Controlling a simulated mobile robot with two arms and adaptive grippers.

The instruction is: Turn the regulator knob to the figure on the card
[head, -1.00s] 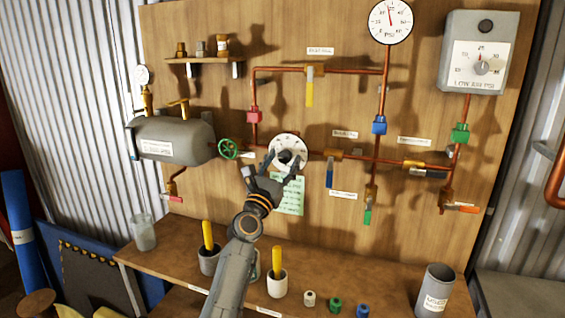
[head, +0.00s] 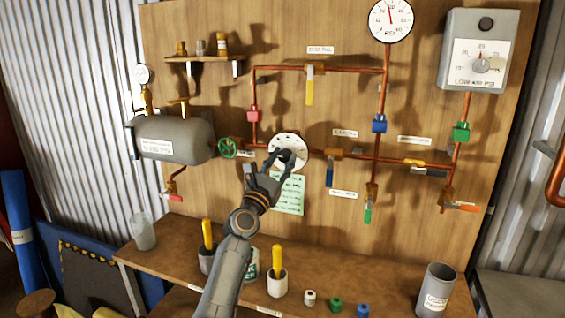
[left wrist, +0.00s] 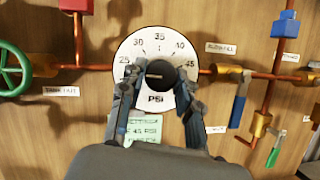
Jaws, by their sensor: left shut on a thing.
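The regulator's white dial (head: 288,143) is on the wooden panel, on the copper pipe run. In the left wrist view, the dial (left wrist: 133,46) shows figures from 25 to 45 and the word PSI. Its black knob (left wrist: 160,76) is in the middle, between my fingers. My left gripper (head: 280,162) is shut on the knob; it also fills the lower part of the left wrist view (left wrist: 160,80). The pale green card (head: 291,196) hangs just below the dial, partly behind my gripper; "45 PSI" seems readable on it (left wrist: 146,131). My right gripper is not in view.
A green valve wheel (head: 228,147) is left of the dial and a blue-handled valve (head: 330,172) is right of it. A round PSI gauge (head: 390,20) is at the top. A grey LOW AIR PSI box (head: 481,50) is at upper right. Cups stand on the bench below.

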